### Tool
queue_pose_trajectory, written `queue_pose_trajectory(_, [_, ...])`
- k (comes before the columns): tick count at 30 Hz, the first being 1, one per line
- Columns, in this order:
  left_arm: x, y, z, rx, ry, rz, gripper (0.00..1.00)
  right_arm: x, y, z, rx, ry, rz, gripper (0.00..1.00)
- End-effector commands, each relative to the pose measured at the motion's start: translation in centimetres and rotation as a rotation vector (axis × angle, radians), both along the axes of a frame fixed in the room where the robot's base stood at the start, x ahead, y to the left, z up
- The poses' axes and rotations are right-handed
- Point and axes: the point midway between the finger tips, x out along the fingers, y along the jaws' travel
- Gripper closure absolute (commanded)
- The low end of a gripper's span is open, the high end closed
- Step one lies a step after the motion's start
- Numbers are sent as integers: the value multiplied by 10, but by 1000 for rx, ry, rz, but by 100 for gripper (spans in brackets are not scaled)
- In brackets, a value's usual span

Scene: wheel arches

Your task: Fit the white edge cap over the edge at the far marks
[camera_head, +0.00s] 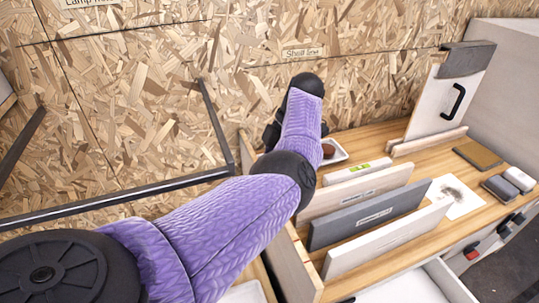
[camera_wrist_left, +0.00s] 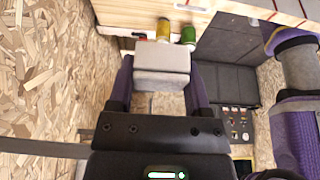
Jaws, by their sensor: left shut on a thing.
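My left gripper (camera_wrist_left: 158,84) is shut on a pale grey-white block-like piece, the edge cap (camera_wrist_left: 162,62), in the left wrist view. The cap sits across the fingertips, with its underside hidden. In the head view my purple left arm reaches away toward the chipboard wall and hides the gripper and cap. A pale wooden board (camera_wrist_left: 265,8) with small dark and red marks on its edge crosses the top of the wrist view, beyond the cap. I cannot tell whether these are the far marks. The cap looks apart from that board. My right gripper is not in view.
Upright panels, beige (camera_head: 362,190), dark grey (camera_head: 368,214) and white (camera_head: 385,240), stand on the wooden bench right of my arm. A handled white panel (camera_head: 450,100) stands behind them. A dark metal frame (camera_head: 120,196) is at left. Yellow (camera_wrist_left: 163,28) and green (camera_wrist_left: 188,36) cylinders lie beyond the cap.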

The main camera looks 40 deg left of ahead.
Motion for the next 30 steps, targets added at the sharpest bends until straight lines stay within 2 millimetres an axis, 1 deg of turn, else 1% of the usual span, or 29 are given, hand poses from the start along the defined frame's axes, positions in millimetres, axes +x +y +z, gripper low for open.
queue_pose_trajectory(4, [0,0,-7,0,0,0,91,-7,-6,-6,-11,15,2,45])
queue_pose_trajectory(9, [0,0,-18,-1,1,-1,91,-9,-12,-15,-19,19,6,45])
queue_pose_trajectory(24, [0,0,-53,-1,3,-1,91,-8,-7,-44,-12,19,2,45])
queue_pose_trajectory(30, [0,0,-60,0,1,-2,91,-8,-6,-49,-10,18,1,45])
